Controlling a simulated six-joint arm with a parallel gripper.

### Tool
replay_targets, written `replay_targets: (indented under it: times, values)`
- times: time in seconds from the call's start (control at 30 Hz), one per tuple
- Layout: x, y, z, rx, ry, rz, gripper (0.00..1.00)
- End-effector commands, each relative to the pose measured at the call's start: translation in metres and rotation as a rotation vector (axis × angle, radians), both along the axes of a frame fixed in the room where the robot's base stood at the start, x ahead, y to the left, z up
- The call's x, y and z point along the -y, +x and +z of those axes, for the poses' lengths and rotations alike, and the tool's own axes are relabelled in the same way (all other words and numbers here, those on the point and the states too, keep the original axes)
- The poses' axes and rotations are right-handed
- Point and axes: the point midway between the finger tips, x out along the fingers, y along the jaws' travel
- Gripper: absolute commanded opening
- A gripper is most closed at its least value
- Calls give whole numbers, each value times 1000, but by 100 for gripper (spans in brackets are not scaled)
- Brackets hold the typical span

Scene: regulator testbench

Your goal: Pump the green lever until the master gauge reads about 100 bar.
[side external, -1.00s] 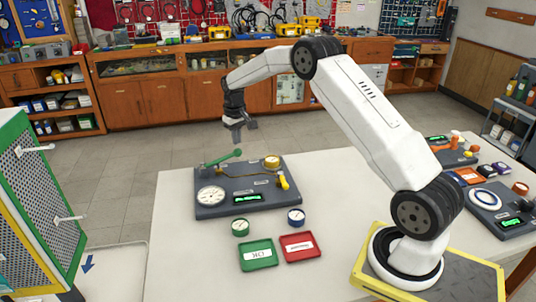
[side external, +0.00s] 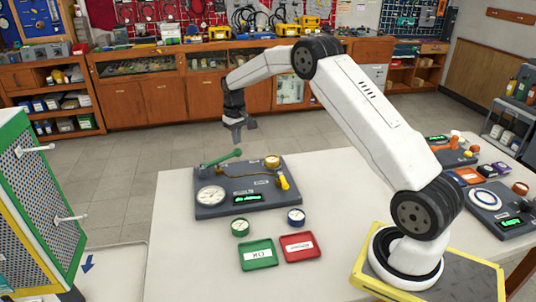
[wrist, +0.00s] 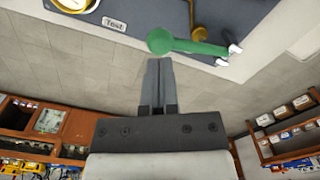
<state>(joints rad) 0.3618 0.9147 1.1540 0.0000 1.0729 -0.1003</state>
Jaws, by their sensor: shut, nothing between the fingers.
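The green lever (side external: 222,158) is on the dark testbench panel (side external: 232,203), tilted up toward the right at the panel's back edge. It also shows in the wrist view (wrist: 190,46), with its round knob just beyond my fingertips. The master gauge (side external: 211,195) is a large white dial at the panel's front left; its reading is too small to tell. A green-lit display (side external: 247,197) sits beside it. My gripper (side external: 237,138) is shut and empty above the lever's knob end. In the wrist view my gripper (wrist: 160,62) points at the knob; I cannot tell whether they touch.
A brass gauge (side external: 272,161) and a yellow handle (side external: 284,182) are on the panel's right. Two small gauges, a green tray (side external: 258,266) and a red tray (side external: 300,257) lie in front. Other panels stand at the table's right. The table's left front is clear.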

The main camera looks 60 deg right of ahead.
Motion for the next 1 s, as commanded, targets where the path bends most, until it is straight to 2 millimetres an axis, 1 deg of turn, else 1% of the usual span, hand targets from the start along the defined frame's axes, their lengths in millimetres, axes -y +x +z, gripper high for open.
replay_targets:
  times: [0.3, 0.87, 1.0]
  values:
    - [0, 0, -2, 0, 0, 0, 0]
    - [0, 0, -20, -1, 0, 0, 0]
    - [0, 0, -21, 0, 0, 0, 0]
